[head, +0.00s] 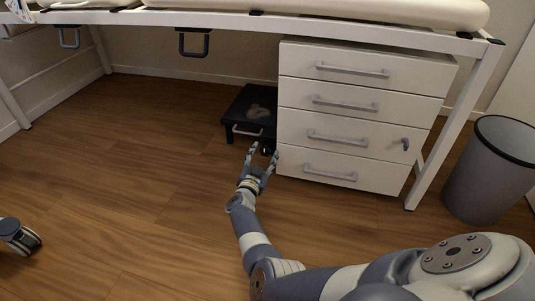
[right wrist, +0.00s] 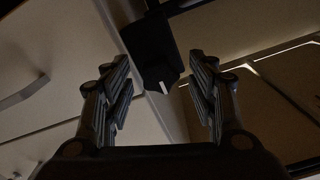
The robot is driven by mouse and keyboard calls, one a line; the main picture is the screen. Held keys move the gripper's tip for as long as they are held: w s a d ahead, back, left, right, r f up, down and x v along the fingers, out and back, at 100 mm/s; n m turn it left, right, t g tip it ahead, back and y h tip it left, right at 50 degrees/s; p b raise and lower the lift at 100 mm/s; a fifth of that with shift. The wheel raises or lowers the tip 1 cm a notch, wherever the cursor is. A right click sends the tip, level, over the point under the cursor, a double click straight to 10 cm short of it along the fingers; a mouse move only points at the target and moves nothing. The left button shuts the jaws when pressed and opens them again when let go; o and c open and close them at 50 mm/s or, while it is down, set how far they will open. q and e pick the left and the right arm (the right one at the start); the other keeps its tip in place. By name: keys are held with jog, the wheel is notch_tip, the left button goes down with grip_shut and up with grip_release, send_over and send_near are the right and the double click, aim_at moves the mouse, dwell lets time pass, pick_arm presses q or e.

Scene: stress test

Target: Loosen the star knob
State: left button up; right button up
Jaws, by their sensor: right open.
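My right gripper (head: 262,160) is open and empty, low over the floor, in front of the black box and left of the white drawer cabinet. It also shows in the right wrist view (right wrist: 160,98), with its two fingers spread apart. A dark knob-like part (head: 266,150) shows just beyond the fingertips in the head view. In the right wrist view, a black part (right wrist: 152,50) with a small white mark lies ahead, between the fingers. I cannot make out a star shape on it, and it appears apart from both fingers.
The black box (head: 236,115) with a grey handle stands beside the white drawer cabinet (head: 340,125), under the bed frame (head: 230,18). A grey bin (head: 480,180) stands at right. Wood floor is clear at centre left.

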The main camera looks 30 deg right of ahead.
jog(key=shift+r, duration=0.1)
jog(key=shift+c, duration=0.5)
jog(key=c, duration=1)
